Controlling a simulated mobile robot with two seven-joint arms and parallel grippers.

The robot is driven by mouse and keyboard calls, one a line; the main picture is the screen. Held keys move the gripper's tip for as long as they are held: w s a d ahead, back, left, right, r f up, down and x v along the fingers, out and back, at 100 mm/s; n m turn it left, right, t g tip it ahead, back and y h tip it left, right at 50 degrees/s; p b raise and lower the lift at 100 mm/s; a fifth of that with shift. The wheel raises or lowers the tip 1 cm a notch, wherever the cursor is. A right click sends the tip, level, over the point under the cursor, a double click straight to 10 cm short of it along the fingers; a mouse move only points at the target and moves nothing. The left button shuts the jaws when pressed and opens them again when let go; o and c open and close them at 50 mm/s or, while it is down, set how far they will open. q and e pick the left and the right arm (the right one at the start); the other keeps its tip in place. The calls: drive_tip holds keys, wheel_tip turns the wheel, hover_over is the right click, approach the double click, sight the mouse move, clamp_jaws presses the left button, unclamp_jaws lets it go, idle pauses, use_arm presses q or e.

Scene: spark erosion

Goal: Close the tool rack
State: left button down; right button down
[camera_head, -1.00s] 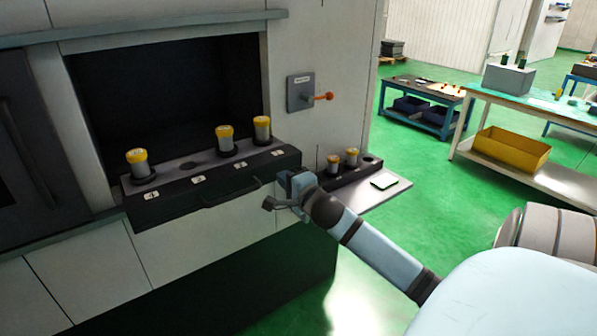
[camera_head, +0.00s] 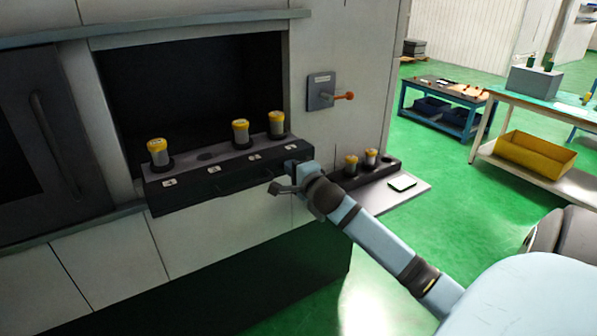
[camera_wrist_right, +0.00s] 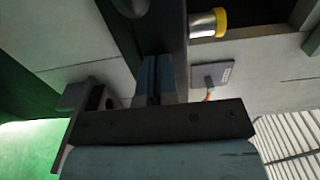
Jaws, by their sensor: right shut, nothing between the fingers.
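The tool rack (camera_head: 190,197) is a long dark drawer at the machine's opening, sticking out past the machine's front. It carries three yellow-capped grey tool holders, at the left (camera_head: 158,154), middle (camera_head: 241,134) and right (camera_head: 277,124), and one empty slot. A dark bar handle (camera_head: 245,181) runs along its front. My right gripper (camera_head: 290,166) is shut and empty at the rack front's right end. In the right wrist view its blue fingers (camera_wrist_right: 152,78) meet the dark rack front (camera_wrist_right: 143,38); exact contact is hard to tell. My left gripper is out of view.
A switch box (camera_head: 320,92) with an orange-tipped lever is right of the opening. A side shelf (camera_head: 415,187) holds a dark holder with two yellow-capped pieces. A workbench (camera_head: 530,160) with a yellow bin stands farther right. Green floor between is clear.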

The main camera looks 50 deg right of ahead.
sight(257, 137)
drive_tip(key=b+x, duration=0.1)
drive_tip(key=x, duration=1.9)
drive_tip(key=shift+w+a, duration=0.1)
drive_tip(key=shift+w, duration=0.25)
drive_tip(key=shift+w+b, duration=0.35)
drive_tip(key=shift+w, duration=0.2)
